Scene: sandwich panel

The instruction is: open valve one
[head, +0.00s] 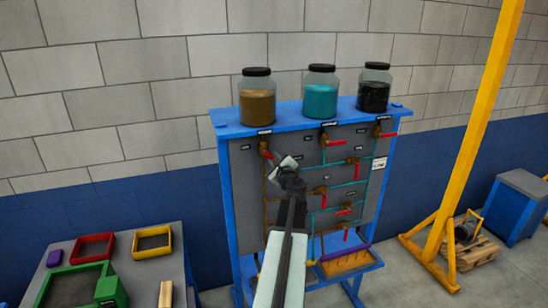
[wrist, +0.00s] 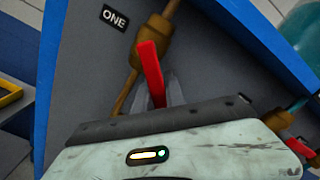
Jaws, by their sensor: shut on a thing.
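Valve one has a brass body (wrist: 157,38) on a brown pipe (wrist: 123,97), beside a black label reading ONE (wrist: 114,18) in the wrist view. Its red handle (wrist: 151,72) slants away from the line of the pipe. My gripper (wrist: 165,95) is shut on the lower end of this handle. The handle's tip is hidden between the fingers and behind the gripper body. In the head view valve one (head: 264,141) is at the panel's upper left, and my gripper (head: 278,164) reaches it from below right.
Other valves with red handles, such as the upper middle one (head: 333,143) and upper right one (head: 385,133), sit on the grey panel. Jars with brown (head: 257,103), teal (head: 320,101) and black (head: 373,95) contents stand on its blue top. A table with trays (head: 155,249) is at left.

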